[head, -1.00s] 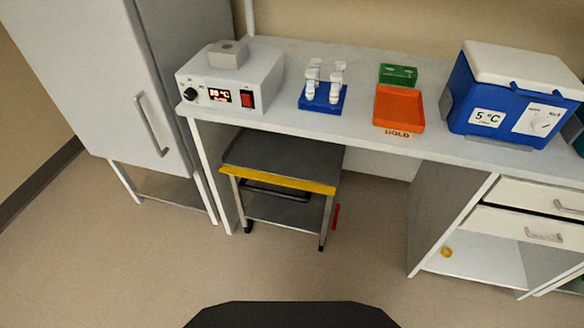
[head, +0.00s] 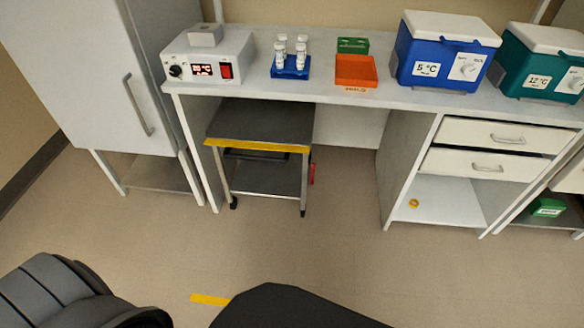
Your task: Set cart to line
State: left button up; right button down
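The cart (head: 257,148) stands under the bench at the left, in the knee space beside the tall white cabinet. It has a dark grey top, a yellow front edge (head: 256,145), a lower shelf (head: 266,179) and dark casters. Its rear part is hidden under the bench. A short yellow line (head: 209,299) lies on the floor in the foreground, well in front of the cart; dark parts of my own body may hide some of it. Neither of my grippers shows in the head view.
The bench (head: 350,97) carries a heater box (head: 210,60), a blue vial rack (head: 290,67), an orange tray (head: 356,72), and blue (head: 440,55) and teal (head: 540,65) coolers. A white cabinet (head: 95,75) stands left; a drawer unit (head: 490,150) right. The floor between is clear.

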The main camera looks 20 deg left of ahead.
aim_at(279, 174)
jog(key=z, duration=0.5)
jog(key=i, duration=0.85)
jog(key=u, duration=0.3)
